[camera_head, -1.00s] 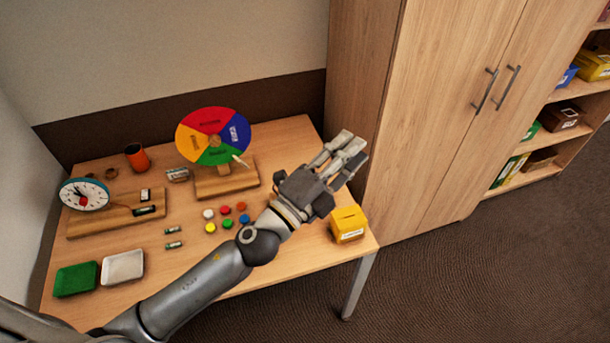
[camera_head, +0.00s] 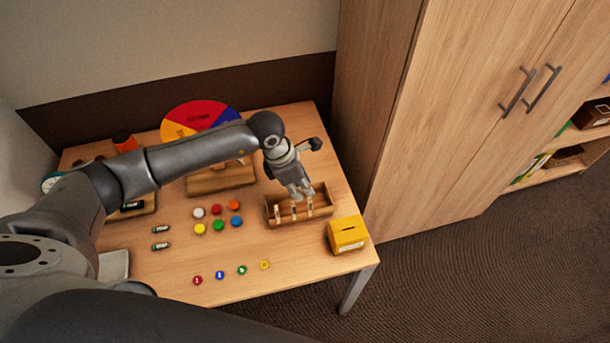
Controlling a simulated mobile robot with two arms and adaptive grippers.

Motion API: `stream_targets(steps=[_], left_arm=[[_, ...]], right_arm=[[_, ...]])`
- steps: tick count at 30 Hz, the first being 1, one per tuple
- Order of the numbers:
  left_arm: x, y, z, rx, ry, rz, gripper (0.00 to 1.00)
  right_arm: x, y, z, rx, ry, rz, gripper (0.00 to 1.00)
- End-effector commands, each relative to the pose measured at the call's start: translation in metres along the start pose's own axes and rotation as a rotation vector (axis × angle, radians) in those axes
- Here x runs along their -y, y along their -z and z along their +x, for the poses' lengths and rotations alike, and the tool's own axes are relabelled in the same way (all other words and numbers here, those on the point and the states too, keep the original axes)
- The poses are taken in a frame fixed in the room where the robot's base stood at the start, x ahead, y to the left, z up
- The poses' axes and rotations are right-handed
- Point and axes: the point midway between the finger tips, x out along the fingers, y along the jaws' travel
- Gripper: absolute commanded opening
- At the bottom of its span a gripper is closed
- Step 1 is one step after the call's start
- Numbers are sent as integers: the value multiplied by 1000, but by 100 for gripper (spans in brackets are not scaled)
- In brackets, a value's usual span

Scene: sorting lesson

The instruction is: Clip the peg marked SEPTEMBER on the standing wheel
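The standing wheel (camera_head: 200,112) is at the back of the table, with red, yellow and blue sectors showing. My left arm crosses in front and hides much of its lower part. Its wooden base (camera_head: 222,180) shows below the arm. A wooden tray (camera_head: 270,219) at the right holds pegs (camera_head: 293,211) standing upright in a row. The lettering on the pegs is too small to read, so I cannot tell which is SEPTEMBER. My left gripper (camera_head: 299,194) points down just above the tray; whether its fingers are open or shut is unclear. My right gripper is out of view.
A yellow slotted box (camera_head: 347,234) stands right of the tray at the table edge. Several coloured discs (camera_head: 218,225) lie left of the tray, with small round tokens (camera_head: 242,270) nearer the front. Two small labelled pieces (camera_head: 160,245) lie further left. A tall cupboard (camera_head: 440,110) borders the right.

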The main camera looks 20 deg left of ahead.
Motion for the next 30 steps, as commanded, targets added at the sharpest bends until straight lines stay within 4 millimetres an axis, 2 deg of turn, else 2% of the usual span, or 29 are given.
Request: stream_targets(steps=[6,9,14,21,30], left_arm=[[0,1,12,1,2,-1,25],[1,0,22,2,3,-1,25],[1,0,40,3,3,-2,25],[1,0,66,4,2,-1,25],[1,-1,70,4,2,-1,25]], right_arm=[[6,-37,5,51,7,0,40],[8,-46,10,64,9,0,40],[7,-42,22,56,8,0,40],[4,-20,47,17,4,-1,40],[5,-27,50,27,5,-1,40]])
